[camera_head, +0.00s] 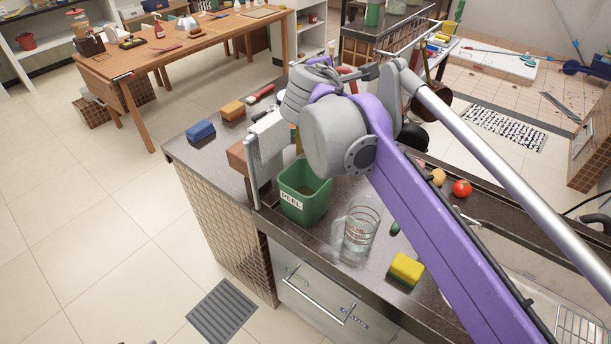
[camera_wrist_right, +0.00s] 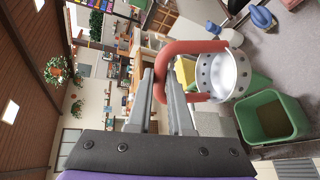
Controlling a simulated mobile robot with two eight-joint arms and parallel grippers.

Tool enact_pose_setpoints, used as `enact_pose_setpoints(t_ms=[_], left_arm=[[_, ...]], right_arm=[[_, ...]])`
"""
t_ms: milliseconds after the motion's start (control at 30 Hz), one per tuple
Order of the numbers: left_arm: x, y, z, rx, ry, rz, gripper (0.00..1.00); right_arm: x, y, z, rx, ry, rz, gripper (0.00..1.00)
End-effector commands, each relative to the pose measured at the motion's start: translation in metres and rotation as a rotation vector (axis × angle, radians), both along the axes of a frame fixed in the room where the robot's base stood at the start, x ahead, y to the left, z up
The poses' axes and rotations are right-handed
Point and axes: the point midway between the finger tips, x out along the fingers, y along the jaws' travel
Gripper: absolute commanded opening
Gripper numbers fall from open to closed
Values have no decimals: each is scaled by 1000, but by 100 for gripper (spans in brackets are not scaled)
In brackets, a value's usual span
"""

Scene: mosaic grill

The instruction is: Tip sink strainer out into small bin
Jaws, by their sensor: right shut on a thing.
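The small bin (camera_head: 305,192) is green, square and labelled PEEL; it stands upright on the dark counter. It also shows in the right wrist view (camera_wrist_right: 270,118), with its open mouth and a brownish inside visible. The sink strainer (camera_wrist_right: 225,75) is a silver perforated cup with a thick red looped handle (camera_wrist_right: 190,47). My right gripper (camera_wrist_right: 168,88) is shut on that handle. The strainer is held apart from the bin. Which way its mouth faces and what is in it are unclear. My left gripper is out of view.
A glass measuring jug (camera_head: 360,225) stands close right of the bin, with a yellow sponge (camera_head: 406,270) beyond it. A tomato (camera_head: 461,188) sits at right.

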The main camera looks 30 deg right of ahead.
Motion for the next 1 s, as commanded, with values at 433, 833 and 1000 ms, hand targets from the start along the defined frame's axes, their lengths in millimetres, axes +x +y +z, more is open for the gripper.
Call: enact_pose_setpoints(t_ms=[433, 833, 1000], left_arm=[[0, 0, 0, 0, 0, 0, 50], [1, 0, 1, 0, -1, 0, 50], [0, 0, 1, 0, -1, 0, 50]], right_arm=[[-14, -18, -7, 210, -162, 1, 0], [-14, -19, 23, 208, -159, 1, 0], [-14, -19, 32, 207, -159, 1, 0]])
